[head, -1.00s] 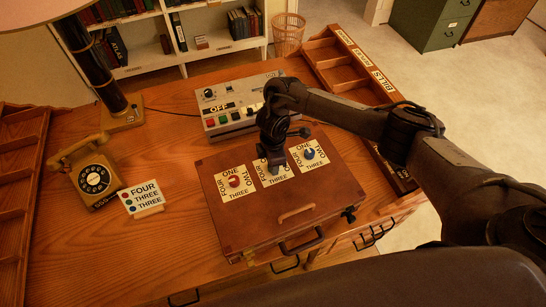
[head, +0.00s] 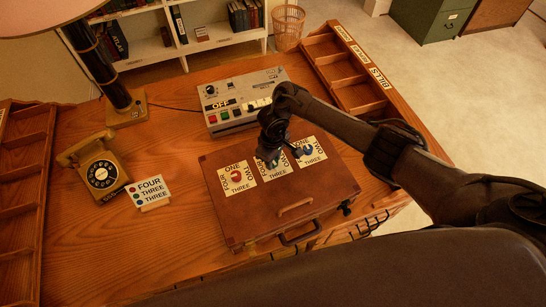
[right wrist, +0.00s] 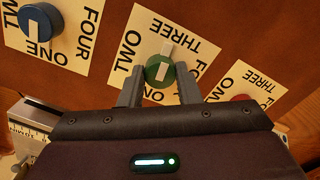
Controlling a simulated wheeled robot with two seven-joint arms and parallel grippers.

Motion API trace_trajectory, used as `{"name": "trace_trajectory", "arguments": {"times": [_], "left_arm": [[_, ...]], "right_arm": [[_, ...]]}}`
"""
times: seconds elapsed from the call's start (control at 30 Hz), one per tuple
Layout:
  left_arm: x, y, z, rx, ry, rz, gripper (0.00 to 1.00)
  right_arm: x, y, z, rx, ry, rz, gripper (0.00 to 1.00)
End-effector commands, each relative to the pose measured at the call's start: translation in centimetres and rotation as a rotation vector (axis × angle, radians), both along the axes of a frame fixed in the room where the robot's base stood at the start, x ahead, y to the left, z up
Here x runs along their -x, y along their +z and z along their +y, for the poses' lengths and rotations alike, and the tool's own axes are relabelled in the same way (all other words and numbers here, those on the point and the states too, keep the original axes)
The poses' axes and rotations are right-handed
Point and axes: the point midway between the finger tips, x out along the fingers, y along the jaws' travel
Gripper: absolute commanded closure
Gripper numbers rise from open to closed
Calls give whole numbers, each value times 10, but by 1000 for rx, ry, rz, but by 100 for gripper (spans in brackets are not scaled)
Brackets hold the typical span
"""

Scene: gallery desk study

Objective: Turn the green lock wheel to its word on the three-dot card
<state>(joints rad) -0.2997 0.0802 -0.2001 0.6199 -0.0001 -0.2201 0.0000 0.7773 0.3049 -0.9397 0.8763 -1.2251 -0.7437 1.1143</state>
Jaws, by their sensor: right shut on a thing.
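The green lock wheel (right wrist: 160,72) is on the middle word card of the brown case. My right gripper (right wrist: 160,88) is shut on it, one finger on each side. In the right wrist view its white mark leans toward the word THREE. In the head view my right gripper (head: 272,160) comes down over this wheel and mostly hides it. The three-dot card (head: 152,193) stands on the desk at left and reads FOUR, THREE, THREE beside red, green and blue dots, top to bottom. My left gripper is out of view.
The red wheel (head: 236,175) and blue wheel (head: 308,149) flank the green one on the case (head: 240,218). A grey switch box (head: 240,107) reading OFF stands behind. A yellow telephone (head: 96,165) is at left, and a wooden tray (head: 345,75) at back right.

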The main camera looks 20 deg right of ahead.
Motion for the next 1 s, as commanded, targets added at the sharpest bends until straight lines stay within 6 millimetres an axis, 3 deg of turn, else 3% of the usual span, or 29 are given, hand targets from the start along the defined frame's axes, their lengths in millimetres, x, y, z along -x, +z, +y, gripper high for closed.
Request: {"name": "trace_trajectory", "arguments": {"times": [0.3, 0.87, 0.9, 1.0], "left_arm": [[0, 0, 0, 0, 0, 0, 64], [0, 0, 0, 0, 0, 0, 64], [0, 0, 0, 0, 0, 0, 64], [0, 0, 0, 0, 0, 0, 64]], "right_arm": [[-2, 1, 0, -2, -127, -4, 93], [-2, 1, 0, -1, -152, -4, 93], [-2, 1, 0, -1, -152, -4, 65], [-1, 1, 0, -1, -152, -3, 52]]}}
